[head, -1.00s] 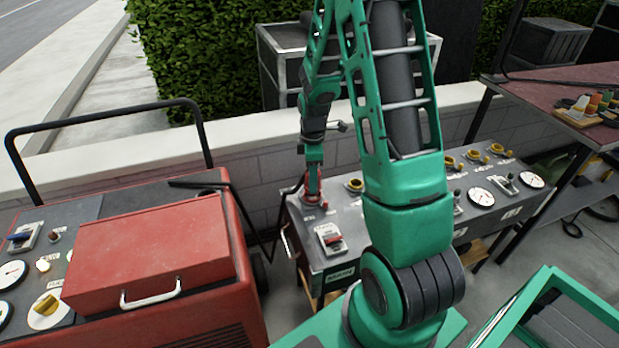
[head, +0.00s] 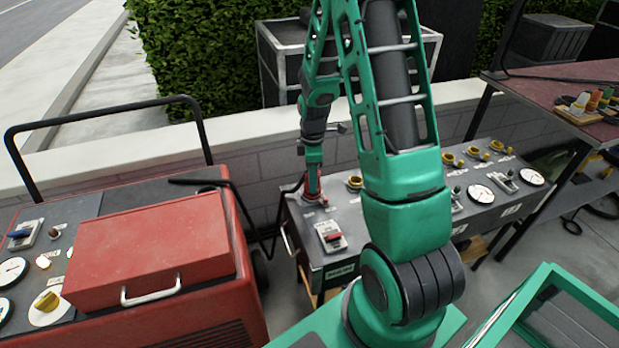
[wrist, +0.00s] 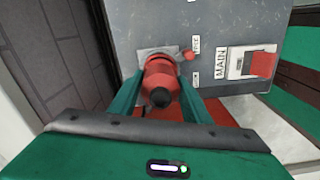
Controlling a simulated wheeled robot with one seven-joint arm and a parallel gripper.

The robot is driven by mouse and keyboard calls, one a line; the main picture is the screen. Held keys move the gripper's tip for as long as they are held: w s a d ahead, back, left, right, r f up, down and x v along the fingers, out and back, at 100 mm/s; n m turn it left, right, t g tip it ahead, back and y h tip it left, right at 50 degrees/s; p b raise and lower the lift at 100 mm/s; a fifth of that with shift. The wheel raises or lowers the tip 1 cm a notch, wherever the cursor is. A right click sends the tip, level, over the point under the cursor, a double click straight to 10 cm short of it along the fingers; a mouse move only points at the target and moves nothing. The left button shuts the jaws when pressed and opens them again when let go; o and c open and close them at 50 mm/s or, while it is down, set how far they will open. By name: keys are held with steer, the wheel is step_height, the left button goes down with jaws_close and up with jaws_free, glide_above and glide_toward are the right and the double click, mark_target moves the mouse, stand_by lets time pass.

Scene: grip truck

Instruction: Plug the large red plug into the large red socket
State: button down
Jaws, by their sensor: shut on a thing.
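The large red plug (wrist: 162,70), with a dark rear end, is between the two green fingers of my gripper (wrist: 160,84) in the wrist view. My gripper is shut on it. The plug's front end is at a light grey socket plate (wrist: 146,55) on the dark grey panel. The plug hides the large red socket's opening, so I cannot tell whether it is seated or only touching. In the head view my gripper (head: 313,188) points down at the left end of the panel box (head: 375,245), with a little red showing below it.
A red MAIN switch (wrist: 262,64) and a small red lever (wrist: 188,54) are near the plug. White gauges (head: 481,195) and yellow sockets (head: 447,158) line the box's right part. A red cart (head: 150,250) stands left. A low wall (head: 250,170) runs behind.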

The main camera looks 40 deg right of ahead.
steer(key=shift+f, duration=0.7)
steer(key=c, duration=0.6)
jaws_free()
steer(key=shift+o, duration=0.2)
steer(key=shift+r, duration=0.15)
steer(key=shift+r, duration=2.35)
